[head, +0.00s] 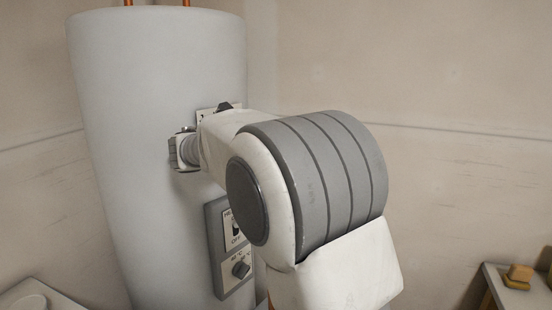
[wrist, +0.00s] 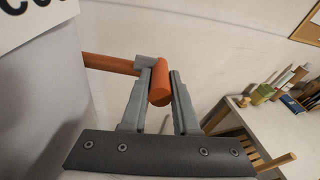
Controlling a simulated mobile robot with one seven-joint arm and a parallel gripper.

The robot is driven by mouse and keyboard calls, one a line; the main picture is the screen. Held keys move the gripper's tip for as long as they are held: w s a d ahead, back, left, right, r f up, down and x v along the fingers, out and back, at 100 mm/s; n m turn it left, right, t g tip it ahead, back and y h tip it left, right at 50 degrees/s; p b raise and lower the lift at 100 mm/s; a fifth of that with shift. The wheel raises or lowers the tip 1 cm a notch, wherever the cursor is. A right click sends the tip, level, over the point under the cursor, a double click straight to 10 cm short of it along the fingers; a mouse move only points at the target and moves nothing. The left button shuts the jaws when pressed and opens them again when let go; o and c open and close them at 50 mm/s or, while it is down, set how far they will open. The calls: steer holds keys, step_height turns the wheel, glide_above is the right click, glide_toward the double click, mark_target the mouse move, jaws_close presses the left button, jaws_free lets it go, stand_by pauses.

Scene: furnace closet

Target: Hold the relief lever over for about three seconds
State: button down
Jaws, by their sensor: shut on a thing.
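In the wrist view, my gripper (wrist: 160,84) has its two grey fingers closed around a short orange-red cylinder (wrist: 159,93), which looks like the relief lever's handle. The handle sits between the fingertips, beside a grey fitting (wrist: 146,62). An orange pipe (wrist: 108,63) runs from the left to this fitting. How far the lever is turned cannot be told. In the head view, my arm covers the middle of the picture and hides the lever. The tall pale grey tank (head: 150,90) stands behind my arm on the left.
A grey control panel (head: 216,232) with a switch and dial is on the tank's front, close to my arm. A bench (wrist: 278,117) with bottles and small blocks stands at the right in the wrist view. A wooden stool (wrist: 262,160) is near it. Pale walls stand behind.

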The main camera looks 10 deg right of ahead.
steer(key=shift+f+h+b, duration=0.3)
steer(key=shift+f+b, duration=0.2)
steer(key=shift+b, duration=0.2)
steer(key=shift+r+t, duration=0.2)
steer(key=shift+t, duration=0.1)
steer(key=shift+f+b, duration=0.2)
steer(key=shift+b, duration=0.35)
steer(key=c, duration=0.7)
jaws_free()
steer(key=shift+r+h, duration=0.2)
steer(key=shift+h, duration=0.1)
steer(key=shift+p+v, duration=2.45)
steer(key=shift+v, duration=6.3)
